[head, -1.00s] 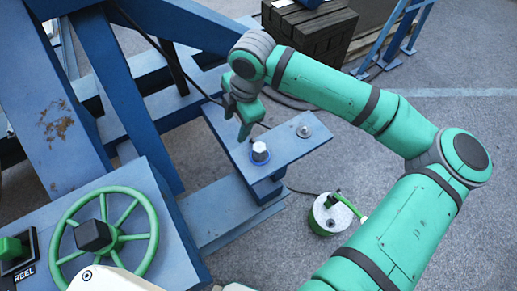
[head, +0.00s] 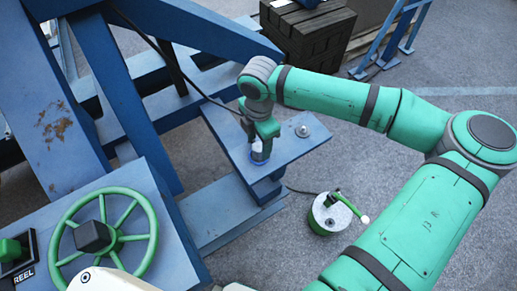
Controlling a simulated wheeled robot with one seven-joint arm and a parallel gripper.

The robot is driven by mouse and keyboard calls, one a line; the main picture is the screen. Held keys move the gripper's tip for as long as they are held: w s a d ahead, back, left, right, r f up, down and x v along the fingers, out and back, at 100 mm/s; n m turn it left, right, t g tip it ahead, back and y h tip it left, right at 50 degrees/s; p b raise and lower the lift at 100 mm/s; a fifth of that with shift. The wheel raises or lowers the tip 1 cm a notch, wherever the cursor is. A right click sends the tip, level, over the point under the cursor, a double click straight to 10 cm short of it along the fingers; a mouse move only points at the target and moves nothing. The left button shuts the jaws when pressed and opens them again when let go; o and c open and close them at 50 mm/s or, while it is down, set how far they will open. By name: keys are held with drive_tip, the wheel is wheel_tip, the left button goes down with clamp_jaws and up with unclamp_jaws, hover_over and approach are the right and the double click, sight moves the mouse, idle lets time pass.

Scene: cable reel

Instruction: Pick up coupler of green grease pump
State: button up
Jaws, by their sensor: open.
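The green grease pump (head: 325,216) is a short green can with a pale grey top, standing on the ground right of the blue bracket. Its green lever (head: 345,202) ends in a white knob. A thin dark hose (head: 300,190) runs from near the pump toward the bracket. I cannot make out which part is its coupler. A silver cap on a blue ring (head: 259,158) sits on the bracket plate. My open gripper (head: 262,149) points down right at this cap and partly hides it. I cannot tell whether the fingers touch or straddle it.
The blue bracket plate (head: 285,148) also carries a small silver bolt (head: 302,131). Blue frame beams fill the left. A green handwheel (head: 148,225) is at lower left. A dark wooden block stack (head: 310,35) stands behind.

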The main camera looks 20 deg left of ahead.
sight(259, 146)
drive_tip(key=shift+f, duration=1.8)
drive_tip(key=c, duration=1.2)
drive_tip(key=shift+c, duration=0.6)
drive_tip(key=shift+w+r, duration=0.1)
